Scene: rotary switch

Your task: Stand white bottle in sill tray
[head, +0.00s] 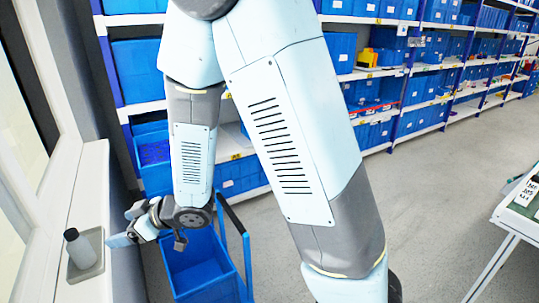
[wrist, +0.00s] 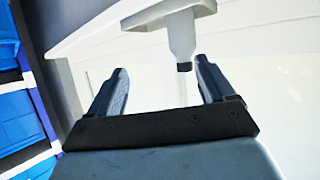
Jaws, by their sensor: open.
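The white bottle (head: 78,252), greyish in shade with a dark cap, stands upright in the shallow sill tray (head: 96,238) on the window sill. My gripper (head: 121,226) is to the right of the bottle, apart from it, with its fingers pointing toward the sill. In the wrist view the bottle (wrist: 181,36) appears upside down, its cap toward the gap between my open, empty fingers (wrist: 160,68). The tray (wrist: 160,16) shows there at the top edge. The bottle stands beyond the fingertips, nearer the right one in that picture.
The pale window sill (head: 92,195) runs along the left, beside the window frame. A blue cart or bin (head: 195,265) with a handle stands below my gripper. Shelves with blue bins (head: 135,70) line the back. A table (head: 520,215) stands at right, with clear floor before it.

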